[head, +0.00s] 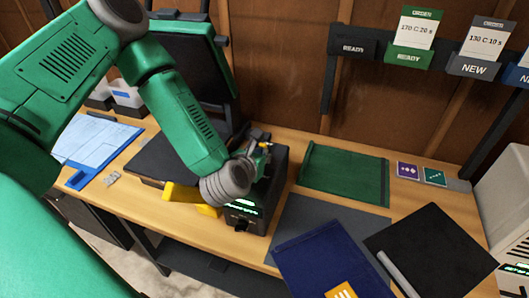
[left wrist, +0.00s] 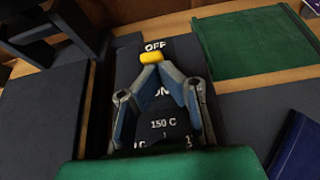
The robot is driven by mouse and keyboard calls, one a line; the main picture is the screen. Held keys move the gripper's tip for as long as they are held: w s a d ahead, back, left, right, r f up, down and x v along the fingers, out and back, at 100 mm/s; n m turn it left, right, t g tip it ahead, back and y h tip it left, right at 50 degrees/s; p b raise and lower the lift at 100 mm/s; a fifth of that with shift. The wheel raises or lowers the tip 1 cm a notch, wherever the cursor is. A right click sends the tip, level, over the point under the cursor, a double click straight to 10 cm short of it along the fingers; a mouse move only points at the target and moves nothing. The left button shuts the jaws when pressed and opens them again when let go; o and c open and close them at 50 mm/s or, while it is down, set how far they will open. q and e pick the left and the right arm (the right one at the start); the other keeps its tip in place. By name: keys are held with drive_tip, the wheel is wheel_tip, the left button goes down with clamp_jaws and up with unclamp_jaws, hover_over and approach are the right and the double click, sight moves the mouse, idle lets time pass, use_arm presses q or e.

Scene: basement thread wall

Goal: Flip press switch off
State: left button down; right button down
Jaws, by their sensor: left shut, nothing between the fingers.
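The heat press (head: 156,158) is black, with its upper plate tilted up at the back and a control box (head: 245,212) with a lit green display on its right. In the left wrist view, the box top (left wrist: 128,62) bears the words OFF and ON and a 150 C marking. A small yellow piece (left wrist: 152,57), apparently the switch's tip, lies just below OFF. My left gripper (left wrist: 150,72) is shut and empty over the box, its fingertips at the yellow piece; contact is unclear. It also shows in the head view (head: 263,150). My right gripper is out of view.
A yellow part (head: 188,198) juts out at the press's front, beneath my left wrist. A green folded cloth (head: 343,172), a navy cloth (head: 325,262) and a black one (head: 432,245) lie to the right. Blue-edged papers (head: 92,143) lie at the left. Order tags hang on the rear rack.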

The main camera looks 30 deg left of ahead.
use_arm(q)
drive_tip(key=shift+w+a+g, duration=0.1)
drive_tip(key=shift+a+g, duration=0.2)
drive_tip(key=shift+a, duration=0.45)
drive_tip(key=shift+w+a+r+g+h+p, duration=0.15)
drive_tip(key=shift+a+g+h+p, duration=0.1)
drive_tip(key=shift+g+h+p, duration=0.05)
drive_tip(key=shift+w+d+r, duration=0.35)
drive_tip(key=shift+w+d, duration=0.05)
drive_tip(key=shift+d, duration=0.15)
drive_tip(key=shift+w+d+r+g, duration=0.1)
drive_tip(key=shift+w+r+g, duration=0.1)
drive_tip(key=shift+r+g, duration=0.1)
drive_tip(key=shift+w+r+g, duration=0.1)
drive_tip(key=shift+w+g, duration=0.05)
drive_tip(key=shift+g, duration=0.25)
drive_tip(key=shift+a+f, duration=0.2)
drive_tip(key=shift+a, duration=0.15)
drive_tip(key=shift+a+r, duration=0.15)
drive_tip(key=shift+a, duration=0.1)
drive_tip(key=shift+d+r+p, duration=0.2)
drive_tip(key=shift+r+p, duration=0.15)
drive_tip(key=shift+r, duration=0.1)
drive_tip(key=shift+d+r, duration=0.2)
drive_tip(key=shift+d, duration=0.05)
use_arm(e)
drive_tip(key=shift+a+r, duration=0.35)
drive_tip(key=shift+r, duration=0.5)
use_arm(q)
drive_tip(key=shift+a, duration=0.1)
